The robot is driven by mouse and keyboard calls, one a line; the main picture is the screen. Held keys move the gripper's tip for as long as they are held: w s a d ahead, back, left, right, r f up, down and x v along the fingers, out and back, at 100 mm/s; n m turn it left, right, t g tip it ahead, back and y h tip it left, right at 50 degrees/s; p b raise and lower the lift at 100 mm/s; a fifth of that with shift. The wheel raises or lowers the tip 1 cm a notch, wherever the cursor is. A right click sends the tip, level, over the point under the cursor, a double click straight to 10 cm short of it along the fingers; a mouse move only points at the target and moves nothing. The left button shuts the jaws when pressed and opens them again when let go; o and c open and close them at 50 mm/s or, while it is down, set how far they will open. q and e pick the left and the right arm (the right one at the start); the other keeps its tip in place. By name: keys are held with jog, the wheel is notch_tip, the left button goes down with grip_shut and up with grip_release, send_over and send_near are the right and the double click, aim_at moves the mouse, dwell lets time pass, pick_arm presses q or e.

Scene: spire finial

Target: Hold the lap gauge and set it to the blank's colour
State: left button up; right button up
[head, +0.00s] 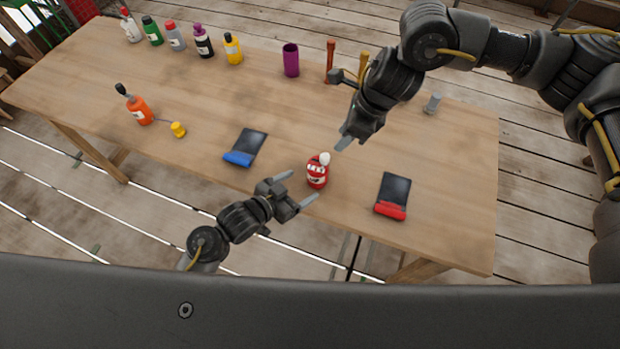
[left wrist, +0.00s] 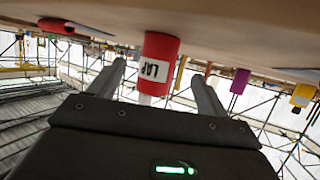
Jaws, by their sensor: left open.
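The lap gauge, a red cylinder with a white label and pale knob (head: 317,174), stands near the table's front edge. In the left wrist view its label reads LAP (left wrist: 160,50), and it shows between and beyond the two fingers. My left gripper (head: 304,186) is open at the front edge, its fingers pointing at the gauge without visibly gripping it. My right gripper (head: 344,141) is above and right of the gauge, apart from it in the picture; its finger gap cannot be made out. I cannot tell which object is the blank.
A blue-edged dark pad (head: 247,146) lies left of the gauge and a red-edged one (head: 394,194) right. A purple cylinder (head: 291,60), a brown post (head: 330,61) and a grey piece (head: 433,103) stand behind. Several bottles (head: 203,42) line the back left; an orange bottle (head: 139,111) is nearer.

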aim_at(310, 180)
pick_arm(q)
jog(key=x, duration=0.8)
jog(key=shift+s+f, duration=0.1)
